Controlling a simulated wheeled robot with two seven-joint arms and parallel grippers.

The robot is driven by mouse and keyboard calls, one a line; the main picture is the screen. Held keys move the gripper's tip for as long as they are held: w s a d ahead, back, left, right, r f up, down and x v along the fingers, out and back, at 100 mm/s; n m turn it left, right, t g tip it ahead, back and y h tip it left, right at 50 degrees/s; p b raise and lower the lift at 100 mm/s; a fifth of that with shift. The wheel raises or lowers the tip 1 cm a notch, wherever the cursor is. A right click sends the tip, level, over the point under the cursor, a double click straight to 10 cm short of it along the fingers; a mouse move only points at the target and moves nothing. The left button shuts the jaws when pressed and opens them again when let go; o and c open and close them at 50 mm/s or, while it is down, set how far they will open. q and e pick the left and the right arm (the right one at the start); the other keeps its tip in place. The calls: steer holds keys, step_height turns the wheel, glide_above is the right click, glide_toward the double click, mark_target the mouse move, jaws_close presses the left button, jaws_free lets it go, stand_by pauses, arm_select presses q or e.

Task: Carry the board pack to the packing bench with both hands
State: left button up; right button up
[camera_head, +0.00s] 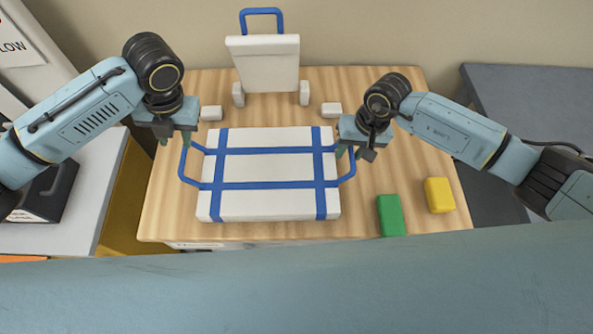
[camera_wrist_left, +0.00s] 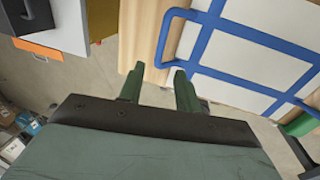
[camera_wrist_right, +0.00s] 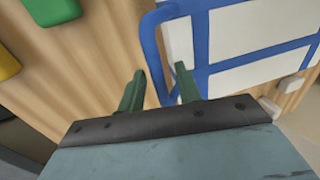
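The board pack (camera_head: 268,170) is a flat white slab with blue straps, lying on a wooden bench top (camera_head: 420,110). A blue loop handle sticks out at each side. My left gripper (camera_head: 176,138) is above the left handle (camera_head: 183,168); its fingers are open, and in the left wrist view (camera_wrist_left: 158,78) the handle's corner shows just beyond the fingertips. My right gripper (camera_head: 358,153) is at the right handle (camera_head: 351,165); its fingers are open, and in the right wrist view (camera_wrist_right: 160,80) the handle bar passes between or just beyond them. I cannot tell whether either touches.
Behind the pack stands a white upright piece (camera_head: 268,65) with a blue handle and small white blocks. A green block (camera_head: 391,215) and a yellow block (camera_head: 439,195) lie at the front right. A dark surface (camera_head: 530,90) is at right, a grey cabinet (camera_head: 85,200) at left.

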steer(key=shift+r, duration=0.2)
arm_select(q)
steer(key=shift+d+r, duration=0.1)
steer(key=shift+r, duration=0.45)
arm_select(e)
step_height(320, 180, up, 11)
steer(key=d, duration=0.2)
steer(key=shift+d+r, duration=0.15)
steer(key=shift+r, duration=0.05)
steer(key=shift+s, duration=0.1)
